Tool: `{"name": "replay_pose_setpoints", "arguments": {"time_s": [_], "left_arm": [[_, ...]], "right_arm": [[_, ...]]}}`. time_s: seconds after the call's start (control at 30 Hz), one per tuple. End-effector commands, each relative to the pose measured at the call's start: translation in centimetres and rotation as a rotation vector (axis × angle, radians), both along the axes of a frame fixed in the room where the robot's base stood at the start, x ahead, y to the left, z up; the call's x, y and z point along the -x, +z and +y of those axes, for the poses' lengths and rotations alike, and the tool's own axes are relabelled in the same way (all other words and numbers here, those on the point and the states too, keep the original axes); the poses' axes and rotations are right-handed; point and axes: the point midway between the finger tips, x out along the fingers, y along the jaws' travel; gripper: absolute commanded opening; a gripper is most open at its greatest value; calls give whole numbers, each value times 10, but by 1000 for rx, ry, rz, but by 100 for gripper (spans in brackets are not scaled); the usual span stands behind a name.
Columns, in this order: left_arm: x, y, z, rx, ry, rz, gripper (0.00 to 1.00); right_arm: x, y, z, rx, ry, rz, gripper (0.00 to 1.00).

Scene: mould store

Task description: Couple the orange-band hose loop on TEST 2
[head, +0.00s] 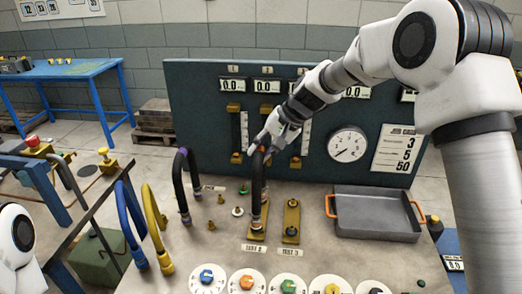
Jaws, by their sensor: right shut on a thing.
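A dark hose loop (257,185) with a small orange mark near its top stands upright at the middle of the bench. My right gripper (264,147) is shut on the top of this loop, reaching in from the upper right. The loop's lower end is over the brass plate (256,236) behind the TEST 2 label (253,248). I cannot tell whether the ends are seated on the fittings. A similar brass plate (291,222) at TEST 3 (290,252) is to the right, with no hose on it. My left gripper is out of view.
A black-and-purple loop (179,180), a blue loop (128,220) and a yellow loop (152,225) stand to the left. A grey tray (375,235) with orange handles is at right. Coloured dials (247,283) line the front. A gauge panel (205,125) stands behind.

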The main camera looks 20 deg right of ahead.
Motion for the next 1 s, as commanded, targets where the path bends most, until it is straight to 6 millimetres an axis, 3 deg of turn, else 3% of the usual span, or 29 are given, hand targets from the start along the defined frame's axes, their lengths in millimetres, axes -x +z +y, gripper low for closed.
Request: {"name": "replay_pose_setpoints", "arguments": {"time_s": [1.0], "left_arm": [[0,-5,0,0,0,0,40]], "right_arm": [[0,-10,0,0,0,0,0]]}}
